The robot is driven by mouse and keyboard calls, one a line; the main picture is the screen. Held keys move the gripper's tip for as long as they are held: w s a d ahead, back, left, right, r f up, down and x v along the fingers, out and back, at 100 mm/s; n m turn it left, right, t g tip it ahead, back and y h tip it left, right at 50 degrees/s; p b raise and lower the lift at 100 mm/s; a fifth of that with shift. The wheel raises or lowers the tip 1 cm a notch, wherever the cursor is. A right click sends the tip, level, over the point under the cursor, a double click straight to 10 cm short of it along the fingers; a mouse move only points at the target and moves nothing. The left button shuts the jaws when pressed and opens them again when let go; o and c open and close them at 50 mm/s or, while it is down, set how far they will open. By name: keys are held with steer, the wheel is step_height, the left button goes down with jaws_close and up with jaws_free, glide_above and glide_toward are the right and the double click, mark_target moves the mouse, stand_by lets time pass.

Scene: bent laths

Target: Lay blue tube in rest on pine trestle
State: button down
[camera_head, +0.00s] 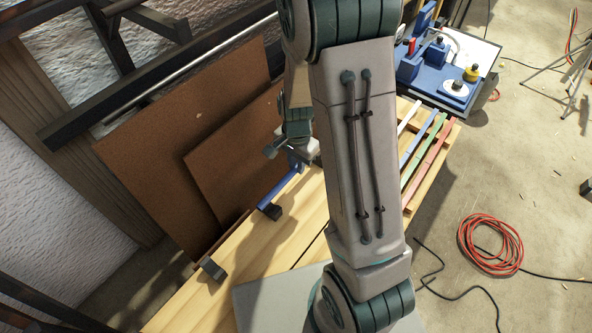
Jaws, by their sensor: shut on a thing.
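The blue tube (283,190) slants down and left from my gripper (291,160). My gripper is shut on its upper part, which my gripper and arm partly hide. The tube's lower end is at a dark block (271,211) by the left edge of the pine trestle (262,241). I cannot tell whether the tube touches that block or lies in a rest. A second dark block (214,269) sits further down the same edge. My arm covers the middle of the trestle top.
Several coloured laths (427,143) lie on wood at the right. A blue fixture (410,65) stands behind them. Brown boards (160,165) lean against the wall, close to the trestle's left edge. A red cable coil (490,245) and a black cable lie on the floor.

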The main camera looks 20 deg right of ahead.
mark_target(296, 166)
steer(key=shift+f, duration=2)
steer(key=shift+f, duration=0.25)
steer(key=c, duration=1.3)
jaws_free()
steer(key=shift+c, duration=0.2)
step_height(296, 166, up, 13)
steer(key=shift+f+p, duration=0.2)
steer(key=shift+p, duration=0.2)
steer(key=s+r+n+t, duration=0.2)
steer(key=s+r+n, duration=0.8)
steer(key=s+r, duration=0.3)
steer(key=shift+s+n+t, duration=0.3)
steer(key=shift+s+t, duration=0.1)
steer(key=shift+s, duration=0.1)
